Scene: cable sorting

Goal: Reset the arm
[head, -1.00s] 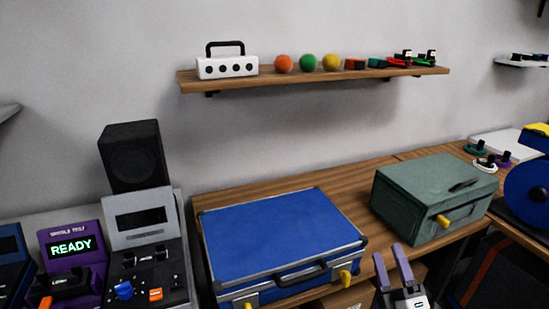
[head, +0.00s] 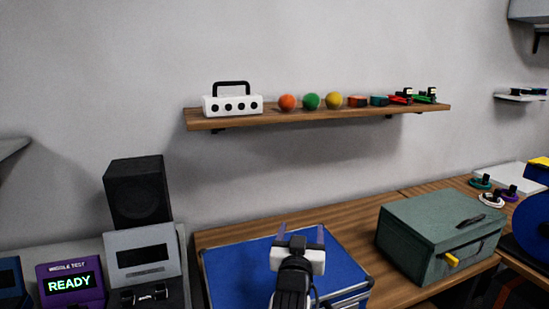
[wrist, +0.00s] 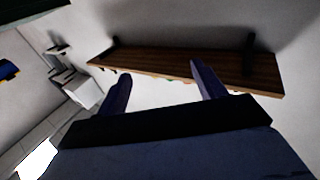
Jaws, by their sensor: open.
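My gripper (head: 301,234) is in the lower middle of the head view, in front of the blue case (head: 235,262) and hiding part of its lid. Its two purple fingers point up and stand apart, with nothing between them. In the wrist view my gripper (wrist: 160,85) also shows its fingers spread and empty, with the underside of the wooden shelf (wrist: 180,68) beyond them.
The wall shelf (head: 320,118) holds a white box, several coloured balls and small parts. A green toolbox (head: 435,235) stands right of the blue case. A black speaker (head: 139,190) and a purple READY device (head: 70,284) are at left.

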